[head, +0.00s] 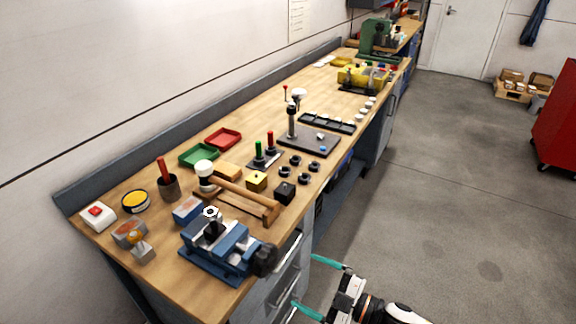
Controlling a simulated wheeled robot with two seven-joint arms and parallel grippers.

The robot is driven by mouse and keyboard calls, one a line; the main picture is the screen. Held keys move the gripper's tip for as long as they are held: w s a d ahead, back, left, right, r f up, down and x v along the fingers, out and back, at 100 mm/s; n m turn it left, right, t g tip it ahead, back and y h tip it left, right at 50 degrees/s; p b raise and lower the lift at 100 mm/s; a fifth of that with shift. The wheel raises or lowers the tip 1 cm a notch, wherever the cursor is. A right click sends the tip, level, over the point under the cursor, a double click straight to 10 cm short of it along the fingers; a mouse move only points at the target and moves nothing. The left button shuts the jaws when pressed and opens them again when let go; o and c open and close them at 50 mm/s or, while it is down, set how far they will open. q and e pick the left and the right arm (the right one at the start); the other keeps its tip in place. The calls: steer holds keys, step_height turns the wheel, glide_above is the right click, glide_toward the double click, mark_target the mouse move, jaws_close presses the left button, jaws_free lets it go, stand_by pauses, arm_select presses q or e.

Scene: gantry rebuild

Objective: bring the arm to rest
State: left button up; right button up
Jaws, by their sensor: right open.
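My right gripper (304,280) is at the bottom of the head view, right of the workbench's near end. Its two teal fingers are spread apart and point left toward the grey drawer front (283,283). Nothing is between the fingers. The fingertips look close to the drawer handles, but I cannot tell whether they touch. My left gripper is not in view.
The wooden workbench (150,270) runs along the wall. A blue vise (222,250) with a black knob stands at its near corner, close to my right gripper. Several small parts and trays stand further back. The grey floor (430,200) to the right is clear up to a red cabinet (558,120).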

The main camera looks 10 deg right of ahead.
steer(key=s+d+f+m+h, duration=0.2)
steer(key=d+f+m+h, duration=0.2)
steer(key=f, duration=0.5)
steer(key=s+d+f+m+h+b, duration=0.1)
steer(key=d+f+m+h, duration=0.25)
steer(key=f, duration=0.65)
steer(key=s+d+f+m+h, duration=0.25)
steer(key=d+f+h, duration=0.2)
steer(key=f, duration=0.45)
steer(key=s+d+f+m+g+h, duration=0.2)
steer(key=s+d+f+m+g, duration=0.15)
steer(key=s+f, duration=1)
steer(key=s+a+f+m+g, duration=0.1)
steer(key=s+f+g, duration=0.1)
steer(key=s, duration=0.7)
steer(key=s+a+f+m+g+b, duration=0.1)
steer(key=s+f+m+g, duration=0.1)
steer(key=s, duration=0.8)
steer(key=shift+s+f+g+h, duration=0.3)
steer(key=shift+f+g, duration=0.5)
steer(key=shift+g, duration=0.25)
